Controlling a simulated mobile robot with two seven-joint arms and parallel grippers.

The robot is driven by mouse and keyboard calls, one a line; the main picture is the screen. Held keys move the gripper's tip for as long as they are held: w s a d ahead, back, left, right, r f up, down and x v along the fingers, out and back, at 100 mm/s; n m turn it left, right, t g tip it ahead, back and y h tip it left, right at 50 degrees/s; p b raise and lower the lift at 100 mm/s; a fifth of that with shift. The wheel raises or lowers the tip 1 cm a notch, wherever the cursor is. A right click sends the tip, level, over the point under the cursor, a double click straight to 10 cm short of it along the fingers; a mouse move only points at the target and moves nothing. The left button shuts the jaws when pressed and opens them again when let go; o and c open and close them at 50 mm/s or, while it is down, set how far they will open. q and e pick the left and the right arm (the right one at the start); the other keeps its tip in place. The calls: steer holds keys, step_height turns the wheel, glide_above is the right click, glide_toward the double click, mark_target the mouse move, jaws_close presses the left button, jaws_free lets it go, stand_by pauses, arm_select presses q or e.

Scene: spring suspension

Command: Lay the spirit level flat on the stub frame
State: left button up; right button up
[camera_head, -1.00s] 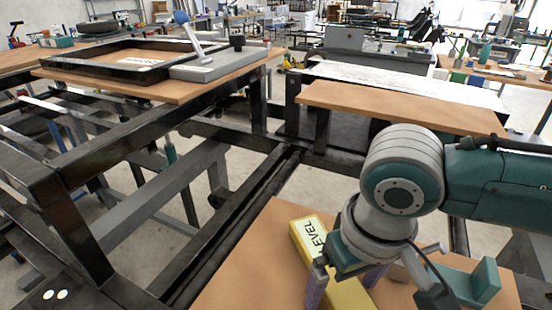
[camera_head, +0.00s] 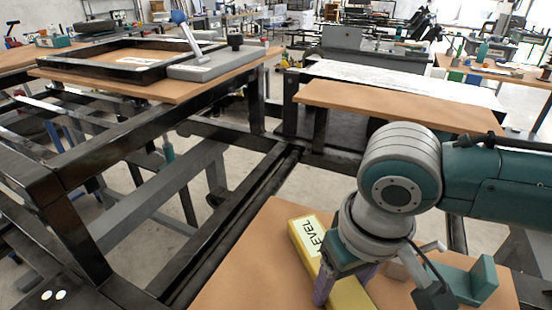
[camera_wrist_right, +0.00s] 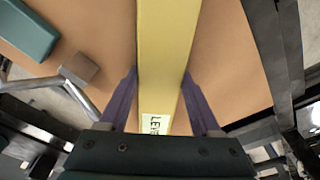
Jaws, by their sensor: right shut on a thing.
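The yellow spirit level (camera_head: 306,243), with a white "LEVEL" label, lies on a wooden bench top in the lower middle of the head view. In the right wrist view the level (camera_wrist_right: 166,40) runs lengthwise between the purple fingers. My right gripper (camera_head: 346,284) is shut on the level, one finger on each long side; in the wrist view its fingertips (camera_wrist_right: 160,76) press against both sides. A black rectangular frame (camera_head: 95,68), which looks like the stub frame, lies on a wooden board at the upper left. My left gripper is out of view.
A grey block with a lever (camera_head: 215,64) stands by the black frame's right end. A teal angled piece (camera_head: 470,280) sits right of my right gripper. Dark steel beams (camera_head: 230,225) and open floor lie between the bench top and the left board.

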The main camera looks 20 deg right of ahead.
steer(key=shift+r, duration=0.1)
jaws_close()
steer(key=shift+r, duration=0.2)
step_height(320, 180, up, 19)
steer(key=p, duration=0.5)
step_height(320, 180, up, 16)
steer(key=p, duration=0.2)
glide_above(342, 286)
steer(key=w+a, duration=0.2)
steer(key=s+r+p, duration=0.3)
steer(key=r+p, duration=1.5)
steer(key=p, duration=0.1)
steer(key=s+r+p, duration=0.3)
steer(key=r+p, duration=1.5)
steer(key=p, duration=0.1)
steer(key=shift+a+n, duration=0.15)
steer(key=shift+n, duration=0.25)
steer(key=shift+f, duration=0.1)
